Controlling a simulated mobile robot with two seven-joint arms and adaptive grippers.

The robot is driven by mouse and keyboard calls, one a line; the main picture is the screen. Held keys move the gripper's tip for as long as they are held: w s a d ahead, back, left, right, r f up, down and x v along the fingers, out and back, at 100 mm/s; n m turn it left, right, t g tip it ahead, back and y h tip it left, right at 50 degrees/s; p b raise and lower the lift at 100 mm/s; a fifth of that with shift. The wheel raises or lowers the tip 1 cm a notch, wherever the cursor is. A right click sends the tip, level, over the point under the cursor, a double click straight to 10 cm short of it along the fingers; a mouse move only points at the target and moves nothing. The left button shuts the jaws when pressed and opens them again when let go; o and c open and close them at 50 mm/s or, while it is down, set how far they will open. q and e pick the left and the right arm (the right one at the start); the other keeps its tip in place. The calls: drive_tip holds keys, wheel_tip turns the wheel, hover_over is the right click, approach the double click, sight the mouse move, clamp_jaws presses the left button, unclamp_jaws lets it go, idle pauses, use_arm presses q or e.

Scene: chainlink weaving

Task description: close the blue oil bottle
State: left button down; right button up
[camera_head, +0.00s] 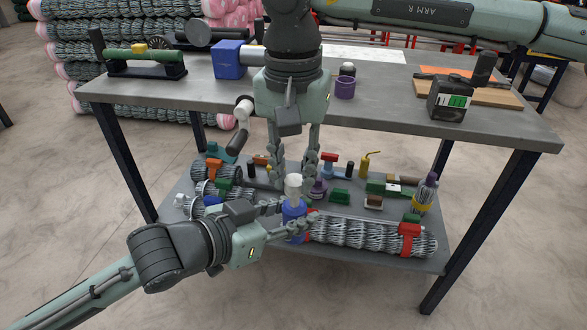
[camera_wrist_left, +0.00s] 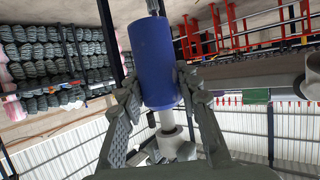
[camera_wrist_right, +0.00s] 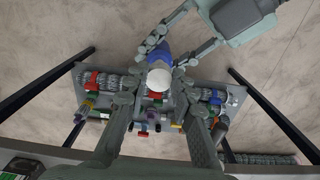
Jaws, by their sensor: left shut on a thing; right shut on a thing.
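The blue oil bottle (camera_head: 293,224) is upright above the lower shelf, with a white cap (camera_head: 293,187) directly over its top. I cannot tell whether the cap is fully seated. My left gripper (camera_head: 296,220) comes in from the left and is shut on the bottle's blue body. The left wrist view shows the blue body (camera_wrist_left: 152,65) between its fingers. My right gripper (camera_head: 294,190) points down from above, with its fingers on either side of the white cap. The right wrist view shows the cap's round top (camera_wrist_right: 159,82) between the fingertips, with the blue body (camera_wrist_right: 153,51) beyond it.
The lower shelf (camera_head: 345,256) is crowded with wire bundles (camera_head: 355,232), red and orange clamps, and small bottles. The grey tabletop (camera_head: 375,105) overhangs it, close behind my right gripper. A blue box (camera_head: 229,60), a purple cup (camera_head: 345,87) and a dark device (camera_head: 449,100) stand on top.

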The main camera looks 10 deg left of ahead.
drive_tip(key=shift+f, duration=0.65)
drive_tip(key=o, duration=0.8)
drive_tip(key=shift+o, duration=0.2)
drive_tip(key=shift+r, duration=0.1)
wheel_tip(320, 180, up, 12)
idle(0.5)
